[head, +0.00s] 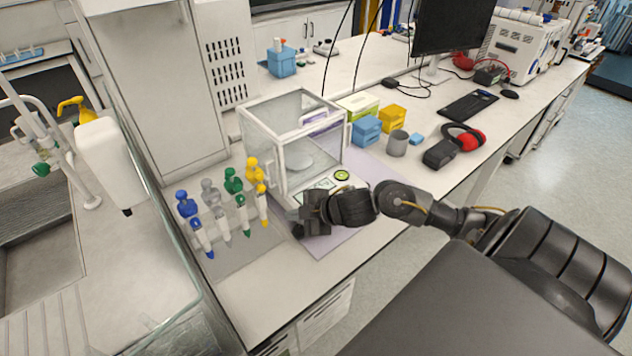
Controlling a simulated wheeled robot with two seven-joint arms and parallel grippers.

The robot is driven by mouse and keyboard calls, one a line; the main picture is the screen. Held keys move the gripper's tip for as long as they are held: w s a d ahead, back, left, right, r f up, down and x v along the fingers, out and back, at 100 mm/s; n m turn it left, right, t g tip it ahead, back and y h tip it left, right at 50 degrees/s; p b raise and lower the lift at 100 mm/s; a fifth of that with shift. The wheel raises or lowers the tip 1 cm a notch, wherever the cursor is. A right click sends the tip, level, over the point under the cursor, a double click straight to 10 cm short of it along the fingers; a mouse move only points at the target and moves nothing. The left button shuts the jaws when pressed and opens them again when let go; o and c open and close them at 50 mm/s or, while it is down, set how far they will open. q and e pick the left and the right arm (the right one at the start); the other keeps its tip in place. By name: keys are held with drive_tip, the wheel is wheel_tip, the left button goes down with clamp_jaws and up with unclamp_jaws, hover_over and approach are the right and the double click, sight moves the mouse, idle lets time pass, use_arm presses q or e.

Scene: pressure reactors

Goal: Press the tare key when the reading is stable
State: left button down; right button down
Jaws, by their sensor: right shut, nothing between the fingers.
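The analytical balance (292,143), a clear box with a white frame, stands on a pale mat on the bench in the head view. A round pan shows inside it. Its front panel has a round green key (342,175) and a display (319,188), which is partly covered by my right gripper. The reading is too small to make out. My right gripper (308,226) is shut and empty at the front left of the panel; I cannot tell whether it touches it. Which key is the tare key cannot be read. My left gripper is not in view.
Several pipettes with blue, grey, green and yellow tops (222,208) stand just left of the balance. Blue boxes (366,131), a grey cup (397,143) and red ear defenders (466,137) lie to its right. A sink (40,225) is at far left.

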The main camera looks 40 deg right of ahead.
drive_tip(key=d+r+n+g+y, duration=0.1)
drive_tip(key=d+r+n+g, duration=0.2)
drive_tip(key=d+r, duration=0.5)
drive_tip(key=shift+w+d+r, duration=0.3)
drive_tip(key=shift+w+d, duration=0.05)
drive_tip(key=shift+d, duration=0.5)
drive_tip(key=shift+f, duration=0.1)
wheel_tip(320, 180, down, 7)
drive_tip(key=b, duration=0.7)
drive_tip(key=shift+f+b, duration=0.45)
drive_tip(key=shift+f, duration=0.4)
drive_tip(key=shift+f, duration=0.1)
drive_tip(key=shift+f, duration=0.35)
